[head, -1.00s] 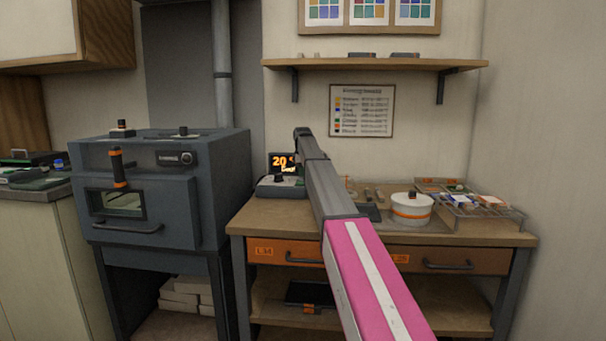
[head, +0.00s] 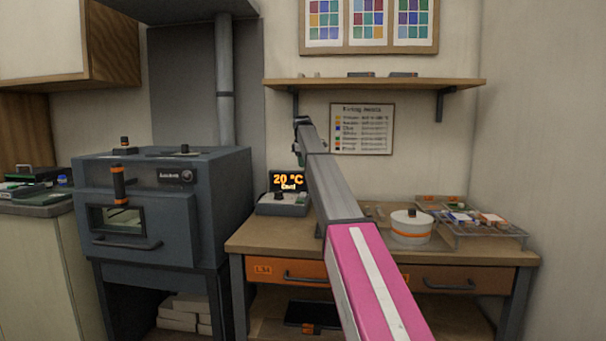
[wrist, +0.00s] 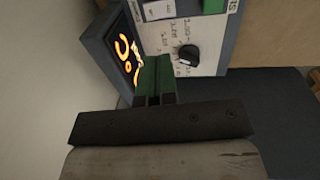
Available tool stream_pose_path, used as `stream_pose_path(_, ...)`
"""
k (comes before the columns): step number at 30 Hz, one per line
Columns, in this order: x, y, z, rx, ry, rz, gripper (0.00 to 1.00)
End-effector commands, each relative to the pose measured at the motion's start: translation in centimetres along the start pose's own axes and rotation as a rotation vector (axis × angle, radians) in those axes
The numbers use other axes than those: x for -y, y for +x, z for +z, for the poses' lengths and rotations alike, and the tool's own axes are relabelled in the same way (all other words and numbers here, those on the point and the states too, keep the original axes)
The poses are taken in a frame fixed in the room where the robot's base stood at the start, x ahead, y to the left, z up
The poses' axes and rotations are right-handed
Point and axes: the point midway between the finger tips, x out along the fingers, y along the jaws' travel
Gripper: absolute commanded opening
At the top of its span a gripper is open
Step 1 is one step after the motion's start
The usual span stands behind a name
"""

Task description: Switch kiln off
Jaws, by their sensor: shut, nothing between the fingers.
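The kiln (head: 150,215) is a dark grey box on legs at the left in the head view, with its door closed. Its controller (head: 284,203) stands on the workbench, and its display (head: 287,181) reads "20 °C" with a word below it. In the wrist view the controller panel (wrist: 208,45) shows a black knob (wrist: 187,56) with printed marks around it, and a green part at its top edge. The orange digits of the display (wrist: 124,50) show at the left. My gripper (wrist: 154,65) is shut and empty, its green fingers over the controller, beside the knob. Contact cannot be told.
The workbench (head: 380,235) carries a white round pot (head: 411,226) and a wire tray of small pieces (head: 480,229) to the right of my arm. A wall shelf (head: 375,83) and a chart (head: 361,129) are above. The back wall is close behind the controller.

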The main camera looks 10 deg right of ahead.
Motion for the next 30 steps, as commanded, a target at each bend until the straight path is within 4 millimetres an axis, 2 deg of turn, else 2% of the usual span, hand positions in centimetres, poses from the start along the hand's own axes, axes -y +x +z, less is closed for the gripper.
stream_pose_path(6,0.0,-0.9,0.0,0.000,0.000,0.000,0.00)
stream_pose_path(14,0.0,-0.9,0.0,0.000,0.000,0.000,0.00)
stream_pose_path(21,-1.5,-0.8,0.3,0.000,0.000,0.001,0.00)
stream_pose_path(30,-1.4,-0.6,0.3,0.000,0.000,0.001,0.00)
